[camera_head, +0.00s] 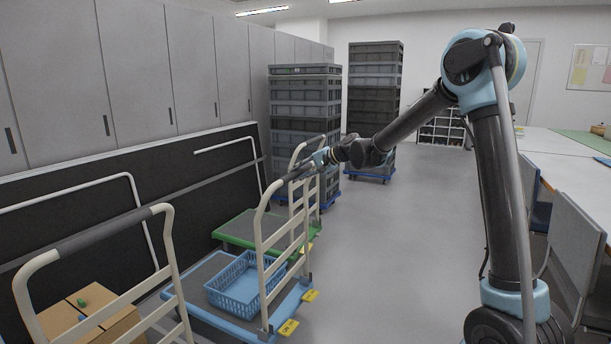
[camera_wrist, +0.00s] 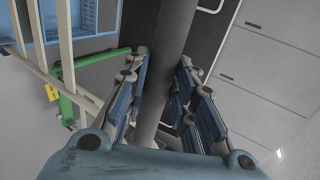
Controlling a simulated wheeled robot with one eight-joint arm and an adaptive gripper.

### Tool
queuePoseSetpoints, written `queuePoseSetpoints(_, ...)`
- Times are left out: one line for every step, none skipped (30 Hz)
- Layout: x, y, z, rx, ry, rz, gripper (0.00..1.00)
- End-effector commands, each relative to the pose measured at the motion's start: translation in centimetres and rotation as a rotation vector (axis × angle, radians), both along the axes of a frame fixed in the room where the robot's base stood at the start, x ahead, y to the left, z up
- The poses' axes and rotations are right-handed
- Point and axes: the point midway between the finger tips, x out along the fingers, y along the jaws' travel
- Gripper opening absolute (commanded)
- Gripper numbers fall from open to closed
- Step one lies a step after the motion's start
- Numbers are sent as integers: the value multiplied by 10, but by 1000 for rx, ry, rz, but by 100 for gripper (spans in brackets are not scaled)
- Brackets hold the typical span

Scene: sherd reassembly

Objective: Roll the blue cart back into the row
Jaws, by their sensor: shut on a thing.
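The blue cart (camera_head: 228,327) stands on the floor between two other carts. It has a grey deck, blue edge, cream push handle and yellow tags, and carries a blue plastic basket (camera_head: 228,296). My gripper (camera_head: 318,160) is at the top of its handle (camera_head: 259,244). In the wrist view my gripper (camera_wrist: 162,95) has its fingers on both sides of the dark grey handle bar (camera_wrist: 174,40) and is shut on it. The basket also shows in the wrist view (camera_wrist: 52,22).
A green cart (camera_head: 238,229) stands just behind, and a cart with a cardboard box (camera_head: 70,312) stands nearest. Grey cabinets (camera_head: 130,65) and dark panels line the left. Stacked grey crates (camera_head: 305,100) stand beyond. Tables and chairs (camera_head: 575,240) are at right. The middle floor (camera_head: 390,240) is clear.

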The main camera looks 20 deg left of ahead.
Motion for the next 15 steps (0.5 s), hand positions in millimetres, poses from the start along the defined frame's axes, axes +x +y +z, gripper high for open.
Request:
queuePoseSetpoints(-1, 4, -2, -3, 0, 4, 0)
queuePoseSetpoints(-1, 7, -2, -3, 0, 4, 0)
queuePoseSetpoints(-1, 10, -2, -2, 0, 4, 0)
queuePoseSetpoints(-1, 12, -2, -2, 0, 4, 0)
queuePoseSetpoints(-1, 14, -2, -2, -1, 5, 0)
queuePoseSetpoints(-1, 17, -2, -2, -1, 5, 0)
queuePoseSetpoints(-1, 19, -2, -2, -1, 5, 0)
queuePoseSetpoints(0, 21, -2, -2, -1, 5, 0)
queuePoseSetpoints(0, 24, -2, -2, -1, 5, 0)
queuePoseSetpoints(0, 26, -2, -2, -1, 5, 0)
queuePoseSetpoints(0, 28, -2, -2, 0, 4, 0)
queuePoseSetpoints(1, 31, -2, -2, 0, 4, 0)
queuePoseSetpoints(1, 33, -2, -3, 0, 4, 0)
queuePoseSetpoints(1, 35, -2, -3, 0, 4, 0)
queuePoseSetpoints(1, 38, -2, -3, 0, 4, 0)
